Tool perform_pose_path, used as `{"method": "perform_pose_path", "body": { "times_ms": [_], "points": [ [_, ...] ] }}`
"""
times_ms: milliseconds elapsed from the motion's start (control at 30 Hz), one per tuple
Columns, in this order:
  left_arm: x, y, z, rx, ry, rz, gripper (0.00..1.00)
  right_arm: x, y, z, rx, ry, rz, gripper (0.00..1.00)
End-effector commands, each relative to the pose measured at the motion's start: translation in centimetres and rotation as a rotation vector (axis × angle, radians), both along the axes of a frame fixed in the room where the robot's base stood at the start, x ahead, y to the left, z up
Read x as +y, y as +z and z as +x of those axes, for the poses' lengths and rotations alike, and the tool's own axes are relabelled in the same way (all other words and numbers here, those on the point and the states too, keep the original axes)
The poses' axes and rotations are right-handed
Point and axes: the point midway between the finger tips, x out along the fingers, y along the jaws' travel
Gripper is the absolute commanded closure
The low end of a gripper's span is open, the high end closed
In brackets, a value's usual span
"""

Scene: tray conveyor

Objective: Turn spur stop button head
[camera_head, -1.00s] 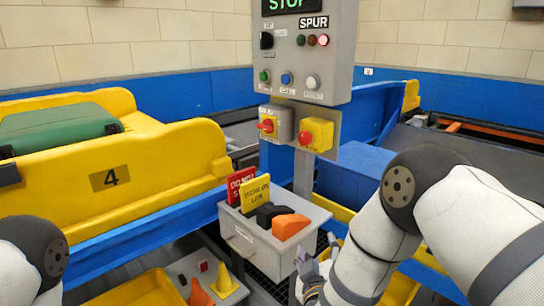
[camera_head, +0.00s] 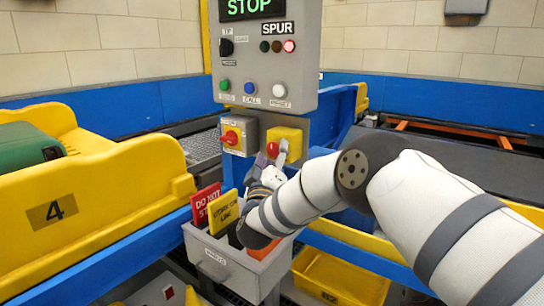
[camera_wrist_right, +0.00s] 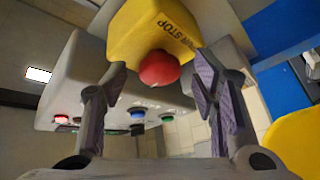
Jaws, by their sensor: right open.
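The spur stop button is a red round head (camera_head: 273,147) on a yellow box (camera_head: 291,134), mounted below the control panel. In the right wrist view the red head (camera_wrist_right: 159,68) and the yellow box (camera_wrist_right: 145,28), lettered SPUR STOP, show close up. My right gripper (camera_head: 272,161) is open at the button. In the right wrist view its two fingers (camera_wrist_right: 158,85) stand apart on either side of the red head, with visible gaps, and hold nothing. In the head view the gripper partly hides the head and box. My left gripper is out of view.
The grey control panel (camera_head: 302,72) above shows a green STOP sign and a lit red lamp. A red and yellow switch (camera_head: 237,135) sits just left of the button. A grey bin (camera_head: 222,262) with signs stands below my right arm.

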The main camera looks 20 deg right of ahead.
Motion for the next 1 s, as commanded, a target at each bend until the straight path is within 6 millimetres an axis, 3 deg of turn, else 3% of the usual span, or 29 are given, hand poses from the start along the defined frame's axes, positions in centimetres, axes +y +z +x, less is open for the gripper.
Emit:
{"method": "perform_pose_path", "body": {
  "times_ms": [267, 467, 1000],
  "points": [
    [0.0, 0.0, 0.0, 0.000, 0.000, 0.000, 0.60, -0.1, 0.3, 0.2, -0.003, 0.001, 0.001, 0.48],
    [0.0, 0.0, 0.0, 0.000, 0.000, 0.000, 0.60, -0.1, 0.2, 0.2, -0.002, 0.001, 0.001, 0.94],
    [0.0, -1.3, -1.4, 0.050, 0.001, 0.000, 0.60, 0.1, -0.6, 0.3, -0.122, 0.000, 0.099, 0.94]
  ]
}}
